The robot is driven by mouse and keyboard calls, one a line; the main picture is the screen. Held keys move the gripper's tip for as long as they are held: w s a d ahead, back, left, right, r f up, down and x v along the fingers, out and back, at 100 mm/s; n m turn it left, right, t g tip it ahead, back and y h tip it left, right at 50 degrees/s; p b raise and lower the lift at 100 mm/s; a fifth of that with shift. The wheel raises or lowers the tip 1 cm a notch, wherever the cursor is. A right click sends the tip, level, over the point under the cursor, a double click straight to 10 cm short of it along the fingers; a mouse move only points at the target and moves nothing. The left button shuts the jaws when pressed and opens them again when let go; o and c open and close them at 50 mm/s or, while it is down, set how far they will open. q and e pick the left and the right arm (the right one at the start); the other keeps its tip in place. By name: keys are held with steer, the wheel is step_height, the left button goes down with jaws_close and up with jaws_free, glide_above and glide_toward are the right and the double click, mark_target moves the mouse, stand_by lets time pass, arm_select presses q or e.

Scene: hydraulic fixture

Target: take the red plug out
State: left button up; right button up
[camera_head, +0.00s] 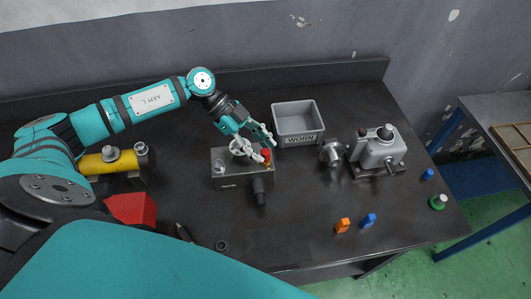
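The red plug (266,154) stands on the right part of the top of a grey metal block (230,183) in the middle of the table. A yellow part shows just under it. My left gripper (267,150) reaches down from the upper left, with its fingertips at the red plug. Its fingers are spread wider than the plug, one on the near left side and one on the far right side. Whether either finger touches the plug is too small to tell. My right gripper is out of the picture.
A grey bin marked WORN (298,118) stands just behind and right of the block. A grey pump-like unit (378,152) stands further right. Orange (343,226) and blue (369,220) pieces lie at the front. A yellow cylinder (112,160) lies left.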

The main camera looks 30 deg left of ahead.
arm_select(q)
jaws_close()
steer(key=shift+r, duration=0.25)
steer(key=shift+r+p, duration=2.35)
steer(key=shift+p, duration=0.3)
